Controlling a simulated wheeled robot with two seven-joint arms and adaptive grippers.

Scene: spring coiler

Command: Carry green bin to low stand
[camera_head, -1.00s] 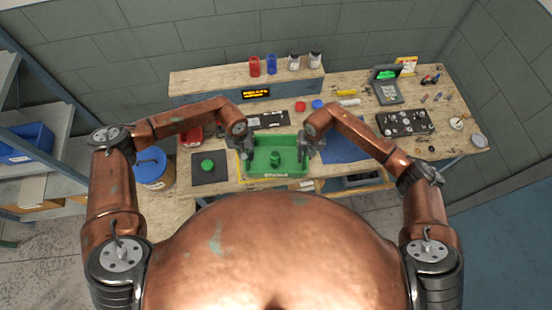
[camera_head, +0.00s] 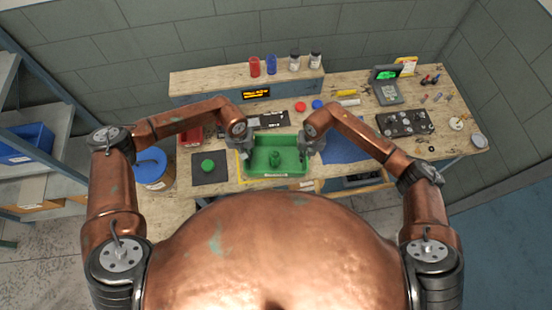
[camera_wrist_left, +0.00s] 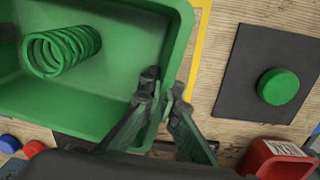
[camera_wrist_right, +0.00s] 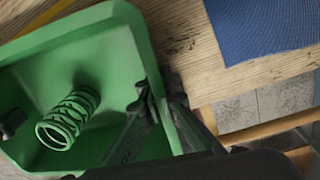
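The green bin (camera_head: 276,170) is at the front middle of the workbench, over a yellow-outlined area. A green coil spring (camera_wrist_left: 62,50) lies inside it; the spring also shows in the right wrist view (camera_wrist_right: 68,118). My left gripper (camera_wrist_left: 160,92) has its fingers closed on either side of the bin's left rim. My right gripper (camera_wrist_right: 158,92) has its fingers closed on either side of the opposite rim. The bin looks level and seems just above the bench. I cannot clearly identify a low stand.
A black pad with a green button (camera_head: 208,166) and a blue-lidded tub (camera_head: 152,167) are left of the bin. A blue mat (camera_head: 345,148) is to its right. A shelf with a blue bin (camera_head: 27,145) stands at far left. A red container (camera_wrist_left: 275,160) is near my left gripper.

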